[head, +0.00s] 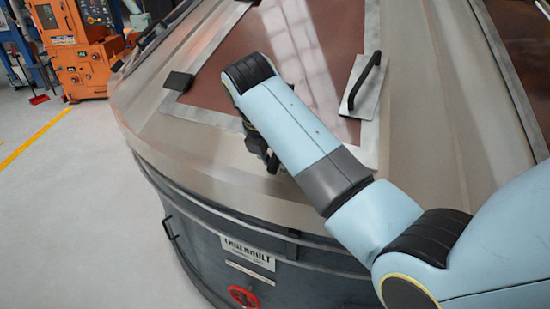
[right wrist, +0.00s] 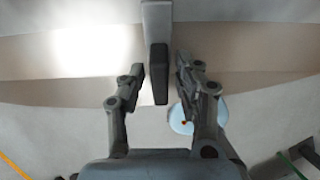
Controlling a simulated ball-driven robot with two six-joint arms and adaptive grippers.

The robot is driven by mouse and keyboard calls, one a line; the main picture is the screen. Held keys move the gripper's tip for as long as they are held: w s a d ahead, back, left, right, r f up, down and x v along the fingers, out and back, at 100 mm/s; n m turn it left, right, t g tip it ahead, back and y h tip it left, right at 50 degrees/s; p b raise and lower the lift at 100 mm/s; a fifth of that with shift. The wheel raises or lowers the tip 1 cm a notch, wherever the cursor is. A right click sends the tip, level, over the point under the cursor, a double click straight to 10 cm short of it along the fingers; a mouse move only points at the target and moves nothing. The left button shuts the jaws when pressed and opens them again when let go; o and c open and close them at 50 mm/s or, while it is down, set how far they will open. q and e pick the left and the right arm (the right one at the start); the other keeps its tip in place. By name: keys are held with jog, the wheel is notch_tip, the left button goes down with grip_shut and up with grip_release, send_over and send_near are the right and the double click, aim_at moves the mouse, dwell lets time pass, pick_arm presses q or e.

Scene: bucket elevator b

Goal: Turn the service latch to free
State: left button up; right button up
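A dark bar-shaped piece on a light grey plate, which looks like the service latch (right wrist: 159,73), stands upright in the middle of the right wrist view. My right gripper (right wrist: 157,88) is open, with one finger on each side of this bar. A gap shows between the bar and each finger. In the head view my right gripper (head: 262,152) is low over the machine's sloped top, partly hidden behind my right arm. I cannot make out the bar there. My left gripper is not in view.
The large machine (head: 290,211) has a brown hatch panel (head: 222,62) with a black block (head: 178,81) at its left corner and a black handle (head: 364,81) to the right. A red handwheel (head: 243,296) is below. An orange machine (head: 80,45) stands far left; floor between is clear.

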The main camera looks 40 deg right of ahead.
grip_shut()
jog(key=shift+m, duration=0.3)
jog(key=m, duration=0.2)
jog(key=shift+m+t, duration=0.4)
jog(key=m, duration=0.3)
jog(key=shift+t, duration=0.4)
jog(key=m+t, duration=0.1)
jog(key=m, duration=0.4)
jog(key=shift+m, duration=0.3)
jog(key=m+t, duration=0.1)
jog(key=m, duration=0.3)
jog(key=shift+w+r+m+h, duration=0.1)
jog(key=shift+m+h, duration=0.3)
jog(key=shift+o, duration=1.1)
grip_release()
